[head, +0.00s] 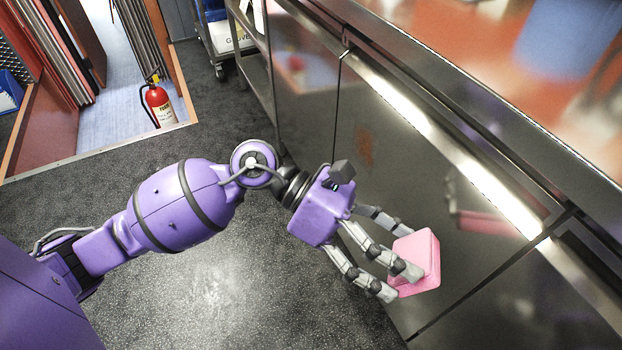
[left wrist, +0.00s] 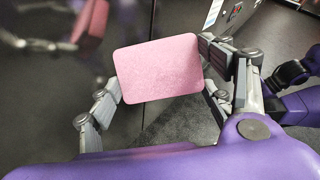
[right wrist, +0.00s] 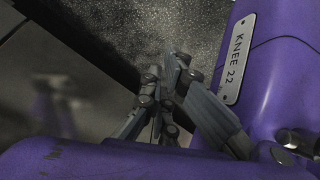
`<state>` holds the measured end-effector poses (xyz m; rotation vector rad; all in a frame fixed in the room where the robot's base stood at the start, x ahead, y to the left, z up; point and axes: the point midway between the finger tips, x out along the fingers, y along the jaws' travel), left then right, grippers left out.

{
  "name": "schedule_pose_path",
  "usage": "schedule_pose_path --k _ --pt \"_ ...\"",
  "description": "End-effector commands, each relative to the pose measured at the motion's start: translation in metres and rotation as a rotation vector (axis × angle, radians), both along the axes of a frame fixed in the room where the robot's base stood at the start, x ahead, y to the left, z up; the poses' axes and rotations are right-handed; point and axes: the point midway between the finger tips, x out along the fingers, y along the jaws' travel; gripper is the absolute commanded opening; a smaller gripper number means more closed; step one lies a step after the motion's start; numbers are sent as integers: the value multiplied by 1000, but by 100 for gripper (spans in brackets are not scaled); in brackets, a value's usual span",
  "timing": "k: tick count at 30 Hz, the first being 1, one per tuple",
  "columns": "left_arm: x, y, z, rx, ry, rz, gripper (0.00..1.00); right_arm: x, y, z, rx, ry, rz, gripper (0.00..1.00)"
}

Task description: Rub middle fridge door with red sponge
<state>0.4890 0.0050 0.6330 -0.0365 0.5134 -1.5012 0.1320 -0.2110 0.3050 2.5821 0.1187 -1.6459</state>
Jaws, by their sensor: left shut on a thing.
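The sponge (head: 428,258) is a pinkish-red block. My left gripper (head: 405,280) is shut on it, low in front of the middle fridge door (head: 410,165). In the left wrist view the sponge (left wrist: 158,68) sits between the fingers, with its broad face to the camera. The door is dark shiny steel and mirrors the sponge. A reddish-brown smear (head: 365,147) shows on its left part, up and left of the sponge. I cannot tell whether the sponge touches the door. My right gripper (right wrist: 165,85) shows only in the right wrist view, with its fingers together and empty.
A steel counter (head: 480,75) overhangs the fridge doors. A wheeled cart (head: 222,35) stands at the far end. A red fire extinguisher (head: 158,104) stands by the doorway at upper left. The dark floor (head: 215,290) beside the fridge is clear.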

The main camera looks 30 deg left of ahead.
Motion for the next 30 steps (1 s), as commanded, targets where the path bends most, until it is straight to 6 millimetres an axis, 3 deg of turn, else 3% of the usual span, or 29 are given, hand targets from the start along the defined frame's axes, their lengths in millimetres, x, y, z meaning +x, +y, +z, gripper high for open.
schedule_pose_path --k 1,7,15,18,22,30 --pt "16 15 -22 -33 16 118 52 1 1 -19 1 10 2 0" --pt "73 78 -38 -173 -7 509 52 8 1 -41 1 20 11 0" --pt "126 178 -55 -378 -98 920 52 16 0 -50 -1 19 24 0" --pt "136 203 -57 -449 -141 1002 52 15 0 -50 -2 26 23 0" --pt "144 220 -58 -538 -191 1054 52 16 0 -49 -2 28 23 0" --pt "147 225 -59 -651 -251 1056 52 15 0 -47 -2 27 19 0"
